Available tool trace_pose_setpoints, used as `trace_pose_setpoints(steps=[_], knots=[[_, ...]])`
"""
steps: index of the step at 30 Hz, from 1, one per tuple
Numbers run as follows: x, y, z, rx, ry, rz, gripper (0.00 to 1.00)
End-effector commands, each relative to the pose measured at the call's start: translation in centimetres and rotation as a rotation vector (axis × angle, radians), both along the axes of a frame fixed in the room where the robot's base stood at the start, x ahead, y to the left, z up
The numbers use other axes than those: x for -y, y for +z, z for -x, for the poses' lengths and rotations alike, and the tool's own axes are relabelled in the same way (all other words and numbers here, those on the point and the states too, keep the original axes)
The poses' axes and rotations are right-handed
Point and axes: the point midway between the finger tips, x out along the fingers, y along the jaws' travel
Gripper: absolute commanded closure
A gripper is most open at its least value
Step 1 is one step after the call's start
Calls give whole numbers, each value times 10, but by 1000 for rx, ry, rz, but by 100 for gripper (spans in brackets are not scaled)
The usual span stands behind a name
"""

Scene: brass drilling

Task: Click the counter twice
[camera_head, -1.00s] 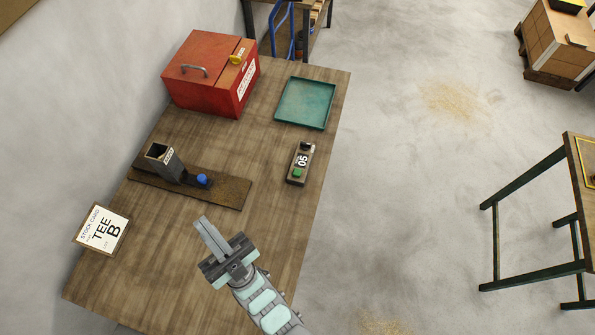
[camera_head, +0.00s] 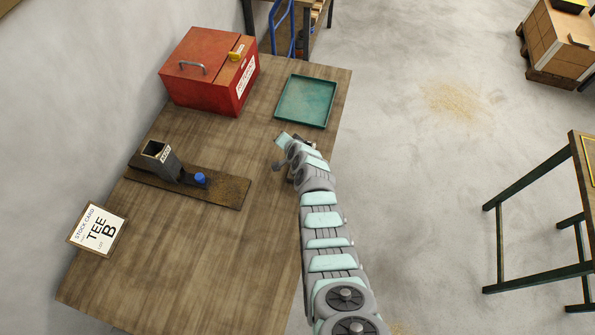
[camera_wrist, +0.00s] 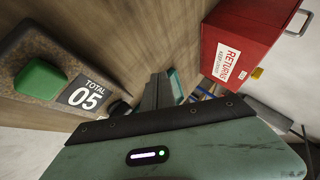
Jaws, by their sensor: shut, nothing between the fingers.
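The counter (camera_wrist: 86,92) is a small box with a green button (camera_wrist: 40,78) on top and a label reading "TOTAL 05". It fills the left of the wrist view. In the head view my arm covers nearly all of it. My gripper (camera_wrist: 160,85) is shut and empty, its fingers together beside the counter, to the right of the button in the wrist view. The fingers look apart from the button.
A teal tray (camera_head: 305,101) and a red returns box (camera_head: 200,85) stand at the back of the wooden table (camera_head: 190,260). A dark holder (camera_head: 160,160) and a blue knob (camera_head: 200,179) sit on a brown board at left. A stock card (camera_head: 97,230) stands at front left.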

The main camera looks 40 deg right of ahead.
Motion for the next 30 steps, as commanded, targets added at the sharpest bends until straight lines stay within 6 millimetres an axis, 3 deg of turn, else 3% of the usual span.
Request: trace_pose_setpoints(steps=[1, 5, 12, 18, 30], knots=[[13, -1, 11, -39, -10, -117, 100], [8, 8, 46, -133, 7, -444, 100], [-17, 69, 99, -210, 73, -845, 100], [-24, 90, 113, -223, 96, -939, 100], [-25, 87, 113, -223, 97, -938, 100]])
